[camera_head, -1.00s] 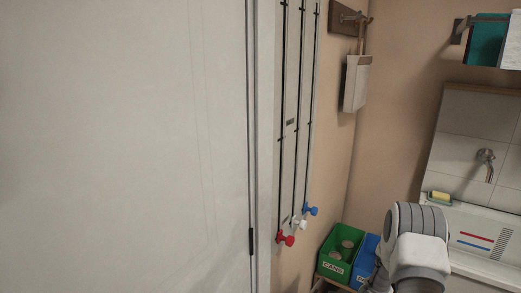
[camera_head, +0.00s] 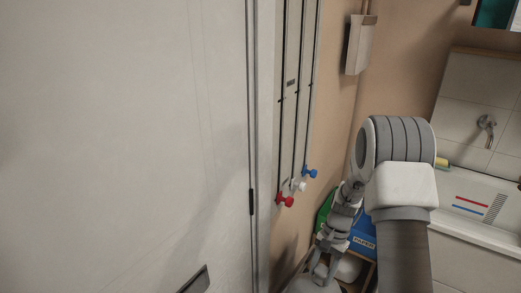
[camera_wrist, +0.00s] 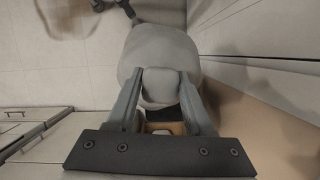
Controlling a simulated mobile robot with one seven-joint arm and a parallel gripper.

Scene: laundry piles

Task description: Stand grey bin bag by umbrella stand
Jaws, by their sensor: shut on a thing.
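A rounded light grey bundle, which looks like the grey bin bag (camera_wrist: 160,48), fills the middle of the wrist view. My gripper (camera_wrist: 161,88) is shut on it, with one finger on each side of its gathered near end. The bag hangs beyond the fingertips, and I cannot tell whether it touches the floor. I cannot identify the umbrella stand in either view.
A green bin (camera_head: 324,210) and a blue bin marked PAPER (camera_head: 363,243) stand behind my arm. A pale door (camera_head: 120,130) fills the left. Red, white and blue taps (camera_head: 310,173) sit on the wall. A sink (camera_head: 475,213) is at the right.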

